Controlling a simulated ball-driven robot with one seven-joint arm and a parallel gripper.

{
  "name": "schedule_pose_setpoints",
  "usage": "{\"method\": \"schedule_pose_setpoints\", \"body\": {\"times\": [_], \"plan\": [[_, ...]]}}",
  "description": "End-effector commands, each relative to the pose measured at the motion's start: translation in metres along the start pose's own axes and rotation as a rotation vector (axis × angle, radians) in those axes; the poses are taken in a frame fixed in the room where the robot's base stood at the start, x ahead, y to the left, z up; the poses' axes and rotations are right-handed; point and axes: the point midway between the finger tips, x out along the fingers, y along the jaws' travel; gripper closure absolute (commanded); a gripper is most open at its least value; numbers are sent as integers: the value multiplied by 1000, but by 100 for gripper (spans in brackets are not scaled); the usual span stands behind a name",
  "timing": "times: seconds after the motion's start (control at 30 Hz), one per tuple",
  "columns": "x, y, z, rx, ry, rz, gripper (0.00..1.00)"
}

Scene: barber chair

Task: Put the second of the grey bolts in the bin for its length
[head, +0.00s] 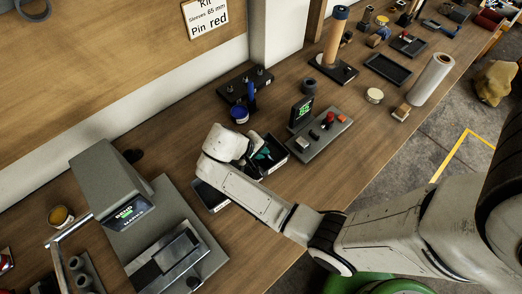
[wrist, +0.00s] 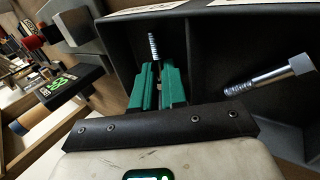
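In the wrist view, my gripper (wrist: 158,80) has its green fingers close together on a grey bolt (wrist: 154,48). The bolt's threaded end sticks out past the fingertips; its head is hidden. The fingers are over a dark bin (wrist: 125,32) with a divider. Another grey bolt (wrist: 270,76) lies tilted in the right-hand compartment, its head at the upper right. In the head view, my gripper (head: 263,156) is at the dark bins, between the front-left bin (head: 212,204) and the back-right bin (head: 279,163). The held bolt cannot be made out there.
A device with a green display (head: 302,112) and a grey panel with a red knob (head: 322,135) stand right of the bins. A large grey machine (head: 150,225) stands at left.

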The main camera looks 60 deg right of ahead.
Motion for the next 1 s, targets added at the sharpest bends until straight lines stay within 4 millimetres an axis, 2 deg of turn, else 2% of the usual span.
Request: {"method": "schedule_pose_setpoints", "body": {"times": [0.1,0.47,0.57,0.9,1.0], "plan": [[0,0,0,-1,-1,-1,78],[-6,0,0,-3,2,-3,78],[-20,0,-1,-2,4,-3,78],[-98,2,-1,-3,5,-3,78],[-112,4,0,-4,0,-1,78]]}}
